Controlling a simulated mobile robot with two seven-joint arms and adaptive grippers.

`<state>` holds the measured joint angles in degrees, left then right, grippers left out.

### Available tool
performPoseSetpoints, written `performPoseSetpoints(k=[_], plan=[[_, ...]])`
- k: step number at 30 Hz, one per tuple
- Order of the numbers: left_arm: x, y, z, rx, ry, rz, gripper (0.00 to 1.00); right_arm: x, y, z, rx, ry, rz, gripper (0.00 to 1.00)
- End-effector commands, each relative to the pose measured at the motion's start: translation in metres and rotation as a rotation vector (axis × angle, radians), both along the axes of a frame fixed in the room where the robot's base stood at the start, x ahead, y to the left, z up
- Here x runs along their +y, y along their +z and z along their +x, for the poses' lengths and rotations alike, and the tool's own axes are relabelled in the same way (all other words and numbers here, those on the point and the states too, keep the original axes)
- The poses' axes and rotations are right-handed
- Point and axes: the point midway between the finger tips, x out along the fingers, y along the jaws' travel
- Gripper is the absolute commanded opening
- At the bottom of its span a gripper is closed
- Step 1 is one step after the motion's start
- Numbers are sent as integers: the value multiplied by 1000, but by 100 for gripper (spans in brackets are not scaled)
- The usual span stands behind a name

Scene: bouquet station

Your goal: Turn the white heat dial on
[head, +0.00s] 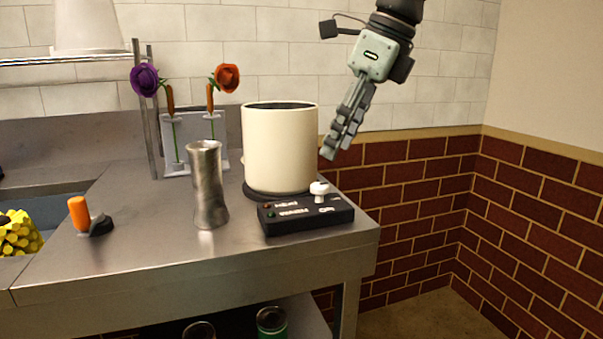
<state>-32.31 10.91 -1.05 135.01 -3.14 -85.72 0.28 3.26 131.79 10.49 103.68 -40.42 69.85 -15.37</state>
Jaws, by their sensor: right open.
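The white heat dial (319,188) is a small knob on the right part of a black control box (305,217). The box sits near the front right of the steel counter and carries a small red and a small green spot and white lettering. A large cream pot (280,150) stands on a dark round base right behind the box. My right gripper (330,150) comes down from the upper right, fingers pointing down and left. It is open and empty, beside the pot's right edge and above the dial, apart from it. My left gripper is not in view.
A metal vase (208,185) stands left of the box. A purple flower (145,80) and an orange flower (227,78) stand in a holder (179,135) behind. An orange-handled tool (84,215) lies on the left. The steel counter (150,240) is clear at the front.

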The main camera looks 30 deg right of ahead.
Motion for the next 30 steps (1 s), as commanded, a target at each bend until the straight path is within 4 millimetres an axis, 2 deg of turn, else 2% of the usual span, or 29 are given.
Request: performPoseSetpoints(k=[9, 15, 26, 30], plan=[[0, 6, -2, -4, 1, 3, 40, 9, -44, 14, 5, 0, -1, 48], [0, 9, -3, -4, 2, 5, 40, 14, -65, 22, 3, -1, 0, 48], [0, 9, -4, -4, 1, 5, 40, 15, -70, 24, 1, -1, 0, 48], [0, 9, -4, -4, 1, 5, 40, 15, -70, 24, 0, -1, 0, 30]])
